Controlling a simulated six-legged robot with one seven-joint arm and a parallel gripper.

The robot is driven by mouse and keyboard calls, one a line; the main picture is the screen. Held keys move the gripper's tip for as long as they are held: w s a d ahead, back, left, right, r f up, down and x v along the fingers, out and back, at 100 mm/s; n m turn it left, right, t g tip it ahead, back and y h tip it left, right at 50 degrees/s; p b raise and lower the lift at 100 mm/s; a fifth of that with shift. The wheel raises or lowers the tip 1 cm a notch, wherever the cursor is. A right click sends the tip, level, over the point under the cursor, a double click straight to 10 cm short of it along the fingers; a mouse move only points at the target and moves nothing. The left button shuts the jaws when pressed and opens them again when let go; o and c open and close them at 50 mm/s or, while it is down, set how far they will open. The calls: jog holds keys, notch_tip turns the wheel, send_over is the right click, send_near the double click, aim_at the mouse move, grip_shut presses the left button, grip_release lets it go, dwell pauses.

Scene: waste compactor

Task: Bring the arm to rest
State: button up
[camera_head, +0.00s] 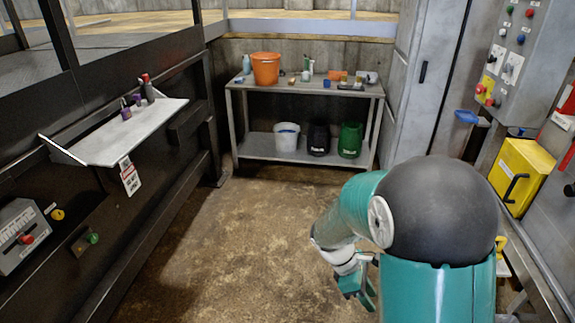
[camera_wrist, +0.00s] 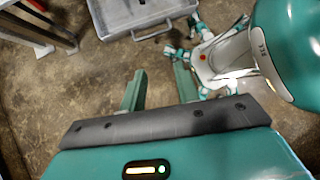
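My arm shows at the right of the head view, teal with a black rounded joint, bent forward and down. My gripper (camera_head: 358,287) hangs low in front of it, over the bare floor. In the wrist view my gripper (camera_wrist: 160,88) points down at the floor, its two teal fingers apart with nothing between them. Part of my own body and legs shows at the upper right of the wrist view.
A metal table (camera_head: 248,85) at the back holds an orange bucket (camera_head: 266,68) and small items. A white shelf (camera_head: 105,143) juts out at left. A yellow box (camera_head: 520,172) and control panel (camera_head: 515,52) are at right. A grey case (camera_wrist: 118,17) lies on the floor. The middle floor is clear.

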jog(key=s+a+r+m+t+y, duration=0.2)
jog(key=s+r+m, duration=0.4)
jog(key=r, duration=0.5)
jog(key=s+a+r+m+t+y, duration=0.2)
jog(key=s+r+m+t+y, duration=0.2)
jog(key=r+m, duration=0.5)
notch_tip(320, 180, up, 3)
jog(key=s+t, duration=0.1)
jog(key=t, duration=0.1)
jog(key=shift+s+t, duration=0.4)
jog(key=shift+f, duration=0.1)
